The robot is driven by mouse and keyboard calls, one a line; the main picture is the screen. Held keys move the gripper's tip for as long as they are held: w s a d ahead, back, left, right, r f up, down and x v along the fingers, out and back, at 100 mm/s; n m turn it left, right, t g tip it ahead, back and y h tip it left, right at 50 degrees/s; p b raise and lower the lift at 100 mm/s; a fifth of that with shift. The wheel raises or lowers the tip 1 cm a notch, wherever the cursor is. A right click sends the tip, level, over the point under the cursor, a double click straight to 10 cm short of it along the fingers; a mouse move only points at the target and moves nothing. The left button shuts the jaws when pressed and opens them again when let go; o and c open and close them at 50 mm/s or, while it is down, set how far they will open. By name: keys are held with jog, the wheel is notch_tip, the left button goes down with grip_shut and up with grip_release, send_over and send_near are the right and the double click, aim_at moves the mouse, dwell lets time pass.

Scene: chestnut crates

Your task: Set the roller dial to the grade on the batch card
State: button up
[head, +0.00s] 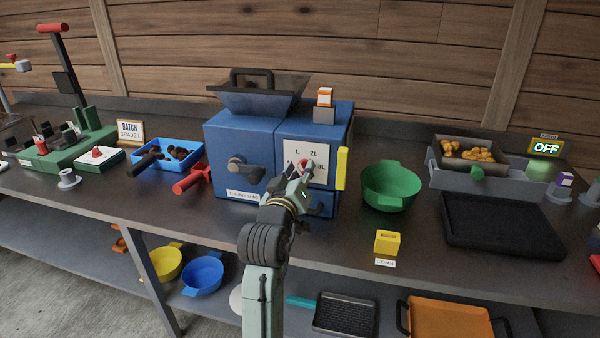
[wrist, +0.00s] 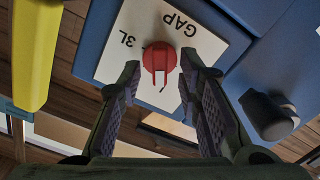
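The red roller dial (wrist: 158,58) sits on a white panel (head: 319,151) on the front of the blue machine. I cannot tell which grade the dial points to. My gripper (head: 297,178) is right in front of the dial. In the wrist view its fingers (wrist: 158,78) are open, one on each side of the red knob, with gaps showing. The batch card (head: 130,131) stands at the back left and appears to read GRADE L.
The blue machine (head: 237,138) has a dark crank or knob (head: 240,168) left of the dial and a yellow bar (head: 342,168) right of it. A red handle (head: 192,180), green bowl (head: 388,190) and yellow block (head: 387,242) stand nearby. A black tray (head: 500,225) lies right.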

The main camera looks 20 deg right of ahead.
jog(key=v, duration=0.7)
jog(key=shift+s+a, duration=0.15)
jog(key=shift+s, duration=0.05)
